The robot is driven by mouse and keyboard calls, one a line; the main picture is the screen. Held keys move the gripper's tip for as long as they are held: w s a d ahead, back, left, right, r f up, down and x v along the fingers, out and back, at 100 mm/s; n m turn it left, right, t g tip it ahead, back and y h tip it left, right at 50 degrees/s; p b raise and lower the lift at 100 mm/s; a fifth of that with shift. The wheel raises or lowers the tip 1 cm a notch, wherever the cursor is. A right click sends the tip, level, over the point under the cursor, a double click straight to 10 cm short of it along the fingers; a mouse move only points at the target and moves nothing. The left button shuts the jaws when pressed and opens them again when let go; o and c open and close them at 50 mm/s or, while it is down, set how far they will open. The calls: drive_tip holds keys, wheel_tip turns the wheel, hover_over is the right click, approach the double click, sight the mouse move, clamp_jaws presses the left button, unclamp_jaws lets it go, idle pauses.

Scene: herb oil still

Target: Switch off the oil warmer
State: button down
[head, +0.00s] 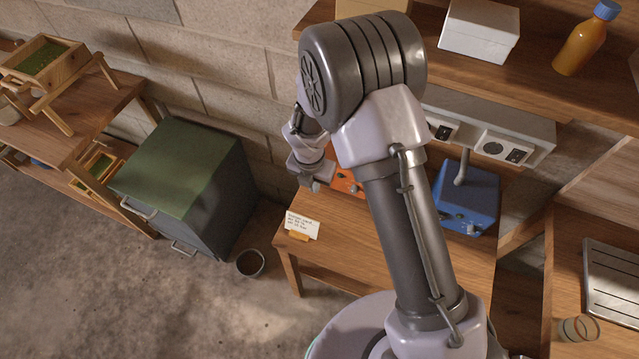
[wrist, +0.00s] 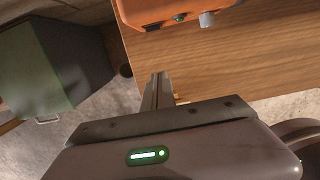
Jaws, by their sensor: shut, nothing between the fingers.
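An orange box-shaped device (head: 345,181) stands on the wooden table (head: 345,236), partly hidden behind my arm. In the wrist view the orange device (wrist: 165,8) shows a small green light or switch and a grey knob on its near face. A blue device (head: 468,198) with a grey post stands to its right. I cannot tell for certain which one is the oil warmer. My gripper (head: 315,185) is left of the orange device in the head view. In the wrist view its fingers (wrist: 158,78) are together and empty, apart from the device, near the table's edge.
A socket strip (head: 485,135) with switches is on the wall under a shelf (head: 540,85). A written card (head: 301,225) stands at the table's left corner. A green-topped cabinet (head: 185,165) and a dark pot (head: 250,263) are on the floor to the left. The table's front is clear.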

drive_tip(key=r, duration=0.1)
drive_tip(key=s+r, duration=0.1)
drive_tip(key=r, duration=0.2)
drive_tip(key=shift+s+a+p, duration=0.15)
drive_tip(key=shift+a+p, duration=0.15)
drive_tip(key=shift+f, duration=0.1)
drive_tip(key=s+d+r+m+t+y+b, duration=0.1)
drive_tip(key=s+d+r+m+b, duration=0.4)
drive_tip(key=r+m, duration=0.45)
drive_tip(key=s+d+r+m+t+y+b, duration=0.1)
drive_tip(key=s+d+r+m+b, duration=0.35)
drive_tip(key=m, duration=0.75)
drive_tip(key=s+d+r+m+t+b, duration=0.1)
drive_tip(key=s+d+m+b, duration=0.1)
drive_tip(key=s+m, duration=0.3)
drive_tip(key=s+d+r+m+t+b, duration=0.1)
drive_tip(key=s+m, duration=0.4)
drive_tip(key=m, duration=0.5)
drive_tip(key=shift+s+d+r+y+b, duration=0.15)
drive_tip(key=shift+d+r+y+b, duration=0.15)
drive_tip(key=shift+d+r+b, duration=0.3)
